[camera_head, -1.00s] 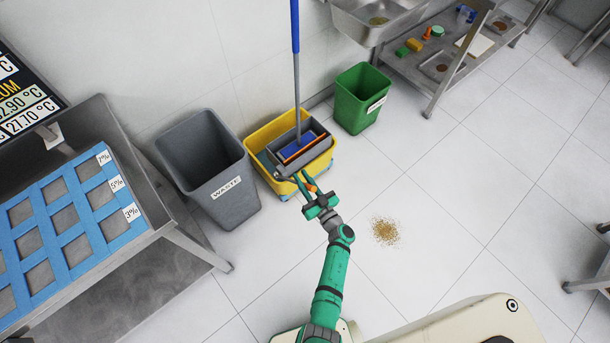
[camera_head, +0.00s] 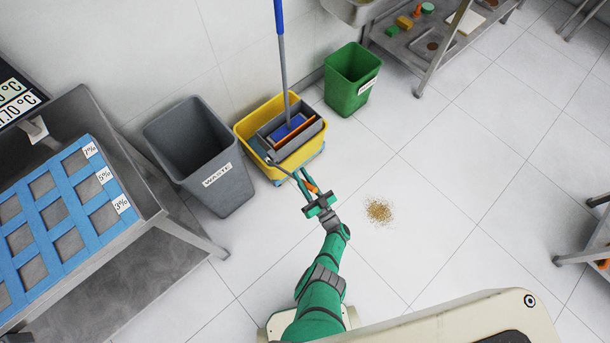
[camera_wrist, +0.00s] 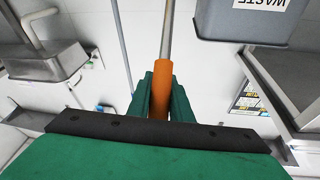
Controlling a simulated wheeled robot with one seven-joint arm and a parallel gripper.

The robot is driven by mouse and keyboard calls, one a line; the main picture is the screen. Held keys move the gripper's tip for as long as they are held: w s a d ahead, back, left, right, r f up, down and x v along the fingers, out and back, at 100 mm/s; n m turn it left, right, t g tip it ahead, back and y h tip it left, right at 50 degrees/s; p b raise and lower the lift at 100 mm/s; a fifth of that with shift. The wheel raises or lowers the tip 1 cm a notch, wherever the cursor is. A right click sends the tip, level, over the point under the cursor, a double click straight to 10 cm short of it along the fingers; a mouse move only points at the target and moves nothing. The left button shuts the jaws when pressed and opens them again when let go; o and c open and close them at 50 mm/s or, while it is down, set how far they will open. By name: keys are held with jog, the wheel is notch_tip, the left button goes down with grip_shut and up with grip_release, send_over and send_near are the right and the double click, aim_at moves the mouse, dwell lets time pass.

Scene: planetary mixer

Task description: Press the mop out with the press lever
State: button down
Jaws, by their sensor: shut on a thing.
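The yellow mop bucket (camera_head: 246,127) stands on the floor by the wall. A grey press (camera_head: 310,130) sits in its top. The mop (camera_head: 283,60), with a blue and grey handle, stands upright with its blue-and-orange head (camera_head: 287,131) in the press. The press lever (camera_head: 284,170) is a grey rod reaching out over the bucket's front toward me. Its orange grip (camera_wrist: 161,80) shows clearly in the wrist view, with the rod running up from it. My gripper (camera_head: 308,187) is shut around the orange grip, in front of the bucket. The mop head's underside is hidden.
The grey waste bin (camera_head: 215,180) stands close left of the bucket, the green bin (camera_head: 350,80) at its right. A steel table with a blue grid rack (camera_head: 80,175) is at left. Brown crumbs (camera_head: 379,210) lie on the floor to the right, which is otherwise clear.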

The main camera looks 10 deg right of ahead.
jog(key=shift+s+d+f+h, duration=0.15)
jog(key=shift+s+d+h, duration=0.15)
jog(key=shift+s+d, duration=0.1)
jog(key=c, duration=1.8)
grip_release()
jog(key=shift+o, duration=0.9)
jog(key=shift+a, duration=0.15)
jog(key=v, duration=1)
jog(key=shift+s+f, duration=0.2)
jog(key=shift+s, duration=0.1)
jog(key=shift+f, duration=0.1)
